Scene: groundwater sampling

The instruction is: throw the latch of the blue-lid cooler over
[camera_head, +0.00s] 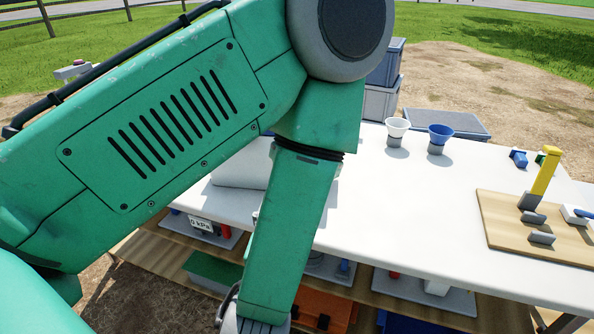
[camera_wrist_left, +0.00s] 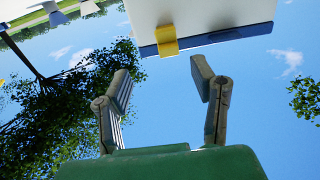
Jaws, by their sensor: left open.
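In the left wrist view the cooler (camera_wrist_left: 215,14) shows at the top, upside down in the picture, with a white body and a blue lid (camera_wrist_left: 232,33) along its edge. A yellow latch (camera_wrist_left: 166,40) lies across the edge between body and lid. My left gripper (camera_wrist_left: 161,77) is open and empty, its two fingers apart, with the latch beyond the gap between them and not touched. In the head view a white box (camera_head: 240,165), perhaps this cooler, is mostly hidden behind my green left arm. My right gripper is not in view.
On the white table (camera_head: 380,235) stand a white funnel cup (camera_head: 397,130), a blue funnel cup (camera_head: 439,137) and a wooden board (camera_head: 510,245) with a yellow lever (camera_head: 546,172). A lower shelf holds a green case (camera_head: 212,272) and trays. The middle of the tabletop is clear.

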